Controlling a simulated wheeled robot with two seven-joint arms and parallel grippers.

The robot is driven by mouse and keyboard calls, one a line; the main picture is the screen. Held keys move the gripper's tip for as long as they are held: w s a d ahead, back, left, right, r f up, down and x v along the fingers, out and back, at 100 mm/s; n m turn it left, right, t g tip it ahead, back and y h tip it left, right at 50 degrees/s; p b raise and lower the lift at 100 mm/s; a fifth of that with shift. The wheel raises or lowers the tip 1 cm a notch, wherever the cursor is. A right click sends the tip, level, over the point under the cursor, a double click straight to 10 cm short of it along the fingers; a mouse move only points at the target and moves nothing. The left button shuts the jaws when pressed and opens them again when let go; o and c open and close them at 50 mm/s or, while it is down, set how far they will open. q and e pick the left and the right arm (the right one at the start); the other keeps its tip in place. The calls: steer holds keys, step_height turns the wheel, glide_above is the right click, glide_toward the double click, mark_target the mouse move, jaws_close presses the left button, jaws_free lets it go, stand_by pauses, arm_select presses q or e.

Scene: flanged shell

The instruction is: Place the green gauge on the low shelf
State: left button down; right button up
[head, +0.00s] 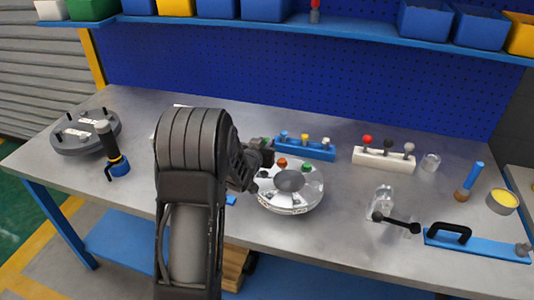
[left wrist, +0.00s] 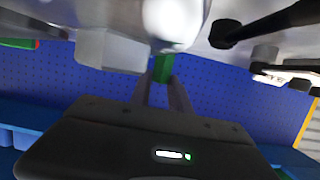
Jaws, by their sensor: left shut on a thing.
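My left gripper (head: 262,155) is over the bench between the silver flanged shell (head: 290,204) and the blue rack (head: 305,152). In the left wrist view its two fingers (left wrist: 163,85) are shut on a small green piece, seemingly the green gauge (left wrist: 163,68). In the head view a bit of green shows by the fingertips; the arm and gripper hide most of that spot. A blue shelf (head: 125,243) lies low under the bench. My right gripper is not in view.
A white rack (head: 384,160) with red, black and grey-topped pieces stands right of the blue rack. A clear jar (head: 431,162), a grey round flange (head: 85,133), and a blue plate with a black handle (head: 477,245) are on the bench. A blue shelf (head: 350,30) with bins runs above.

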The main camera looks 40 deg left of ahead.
arm_select(q)
steer(key=shift+r, duration=0.15)
stand_by(0.3)
step_height(320, 180, up, 10)
steer(key=shift+b, duration=0.3)
stand_by(0.4)
steer(key=shift+w, duration=0.1)
